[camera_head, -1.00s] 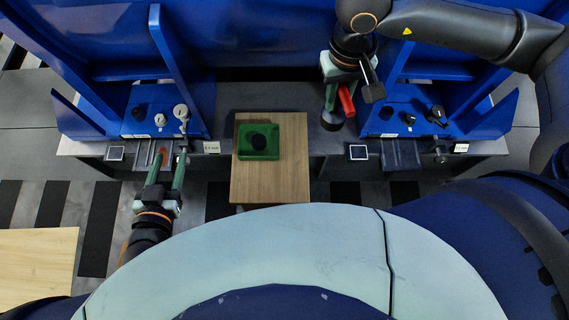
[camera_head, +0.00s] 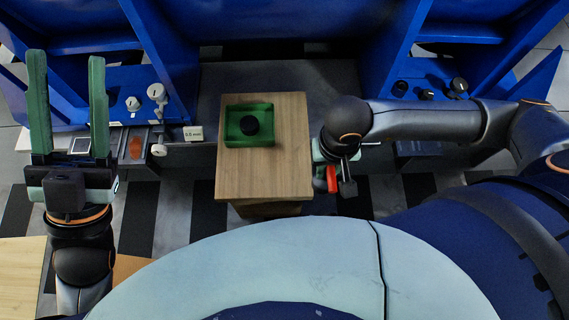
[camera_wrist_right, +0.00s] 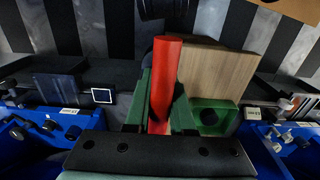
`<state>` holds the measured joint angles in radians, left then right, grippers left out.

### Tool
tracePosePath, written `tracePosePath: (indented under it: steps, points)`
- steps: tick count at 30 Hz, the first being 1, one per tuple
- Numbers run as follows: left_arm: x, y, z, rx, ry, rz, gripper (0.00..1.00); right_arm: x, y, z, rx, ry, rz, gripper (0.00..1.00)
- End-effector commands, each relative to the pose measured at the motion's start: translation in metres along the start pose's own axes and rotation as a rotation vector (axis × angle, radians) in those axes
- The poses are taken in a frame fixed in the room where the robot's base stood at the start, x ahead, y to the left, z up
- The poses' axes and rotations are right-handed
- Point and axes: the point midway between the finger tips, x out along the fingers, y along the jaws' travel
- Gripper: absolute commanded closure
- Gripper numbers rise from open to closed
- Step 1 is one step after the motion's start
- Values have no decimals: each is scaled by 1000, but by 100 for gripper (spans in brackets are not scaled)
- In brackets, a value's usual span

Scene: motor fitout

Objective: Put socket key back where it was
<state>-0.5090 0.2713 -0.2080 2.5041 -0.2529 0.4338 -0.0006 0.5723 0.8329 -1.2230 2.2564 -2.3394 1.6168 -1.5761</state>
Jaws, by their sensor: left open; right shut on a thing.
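The socket key shows as a red cylinder (camera_wrist_right: 165,80) in the right wrist view, between the green fingers of my right gripper (camera_wrist_right: 162,105), which is shut on it. In the head view a short red part of the key (camera_head: 331,180) shows below my right gripper (camera_head: 325,170), just right of the wooden stand. Its lower end is hidden or unclear. My left gripper (camera_head: 67,60) is open and empty, its two green fingers pointing up the picture at the far left, over the blue left fixture (camera_head: 120,85).
A green tray (camera_head: 231,108) with a black round part (camera_head: 249,124) sits on the wooden stand (camera_head: 265,180). A labelled slot unit (camera_head: 135,148) with an orange-red patch lies left of it. Blue frames (camera_head: 410,50) with knobs stand behind on the right.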

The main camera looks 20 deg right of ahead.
Motion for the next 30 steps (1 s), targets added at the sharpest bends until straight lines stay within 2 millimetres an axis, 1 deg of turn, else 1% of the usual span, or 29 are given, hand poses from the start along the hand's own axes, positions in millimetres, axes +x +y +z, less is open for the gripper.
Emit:
tracePosePath:
  steps: [1, 3, 6, 8, 10, 12, 16, 23, 25, 27, 30]
  points:
    - [-2, 2, -2, 3, 18, 2, 50, 7, -11, -9, 0, 3, -5, 100]
    - [-5, 4, 0, -1, 25, 4, 50, 15, -24, -20, 0, 2, -7, 100]
    - [-12, 8, 7, -16, 21, 4, 50, 27, -41, -37, 0, 2, -5, 100]
    - [-17, 10, 12, -26, 19, 5, 50, 34, -52, -47, 0, 2, -6, 100]
    - [-26, 16, 21, -42, 16, 6, 50, 50, -60, -55, 0, 0, -3, 100]
    - [-33, 21, 28, -61, 14, 7, 50, 62, -67, -61, 0, 0, -3, 100]
    - [-42, 27, 37, -88, 8, 9, 50, 76, -77, -71, -1, 0, -4, 100]
    - [-46, 30, 43, -97, 0, 11, 50, 83, -83, -78, -2, 2, -2, 100]
    - [-50, 32, 46, -99, -1, 11, 50, 88, -86, -80, -1, 1, -2, 100]
    - [-55, 35, 51, -102, -2, 11, 50, 96, -89, -83, -1, 1, -3, 100]
    - [-63, 41, 59, -96, -6, 19, 50, 114, -88, -81, 0, -3, -1, 100]
